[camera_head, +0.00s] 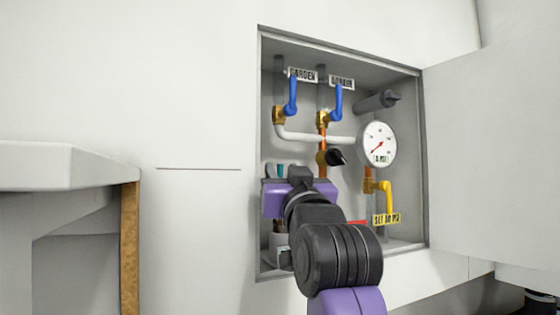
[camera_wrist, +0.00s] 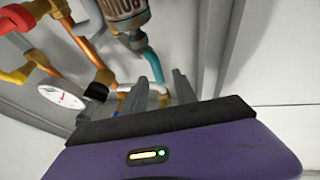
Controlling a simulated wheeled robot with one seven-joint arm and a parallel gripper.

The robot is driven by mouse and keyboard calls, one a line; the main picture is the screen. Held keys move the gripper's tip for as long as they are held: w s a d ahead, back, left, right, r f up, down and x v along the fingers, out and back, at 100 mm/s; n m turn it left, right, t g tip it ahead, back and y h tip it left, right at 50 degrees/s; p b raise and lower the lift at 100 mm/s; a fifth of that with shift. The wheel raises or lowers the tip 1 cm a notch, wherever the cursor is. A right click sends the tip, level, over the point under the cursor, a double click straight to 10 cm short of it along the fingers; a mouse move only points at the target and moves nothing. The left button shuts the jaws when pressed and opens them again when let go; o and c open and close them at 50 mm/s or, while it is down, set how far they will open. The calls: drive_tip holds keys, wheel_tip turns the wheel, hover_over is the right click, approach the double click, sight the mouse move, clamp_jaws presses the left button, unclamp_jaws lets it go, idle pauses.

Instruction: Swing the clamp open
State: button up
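A teal lever or handle (camera_wrist: 153,64) runs from a ribbed grey-brown metal body (camera_wrist: 126,14) in the wrist view; it may be the clamp, but I cannot tell for sure. A small teal part (camera_head: 280,171) also shows in the head view, at the lower left of the wall cabinet. My gripper (camera_wrist: 160,77) has its two grey fingers apart, with the teal part at or between their tips. Contact cannot be told. In the head view my gripper (camera_head: 281,168) reaches into the cabinet, and its purple body hides what lies below and behind it.
The recessed cabinet (camera_head: 262,120) holds two blue-handled valves (camera_head: 291,97), a white pipe (camera_head: 310,137), a black knob (camera_head: 337,157), a round gauge (camera_head: 379,144) and a yellow valve handle (camera_head: 387,197). Its door (camera_head: 490,160) stands open on the right. A white counter (camera_head: 65,165) is at the left.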

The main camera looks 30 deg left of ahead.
drive_tip(key=shift+p+x, duration=0.45)
drive_tip(key=shift+x, duration=1)
clamp_jaws()
idle(0.4)
